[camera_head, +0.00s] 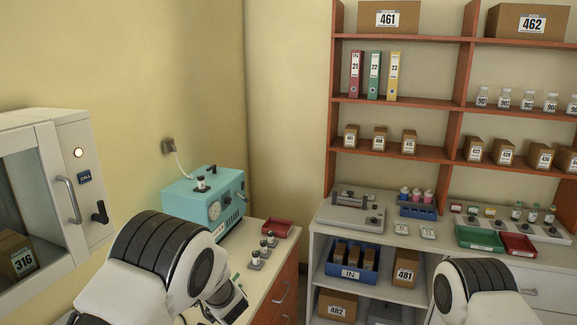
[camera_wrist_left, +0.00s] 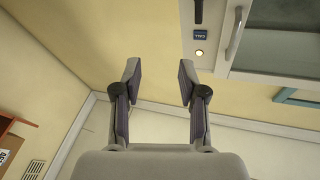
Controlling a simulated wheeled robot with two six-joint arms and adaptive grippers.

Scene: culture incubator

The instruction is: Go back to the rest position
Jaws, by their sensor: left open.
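My left gripper (camera_wrist_left: 160,80) is open in the left wrist view, with its two fingers apart and nothing between them. In the head view my left arm (camera_head: 165,255) comes in at the lower left, in front of the low counter (camera_head: 263,283), and hides part of it. My right arm (camera_head: 478,285) shows at the lower right in front of the shelf unit, and its gripper is outside the view.
A white cabinet (camera_head: 82,150) with a glass door, handle (camera_head: 69,200) and lit lamp stands close on the left. A teal device (camera_head: 222,188), red tray (camera_head: 270,228) and small vials (camera_head: 264,251) stand on the counter. Loaded shelves (camera_head: 470,100) are at right.

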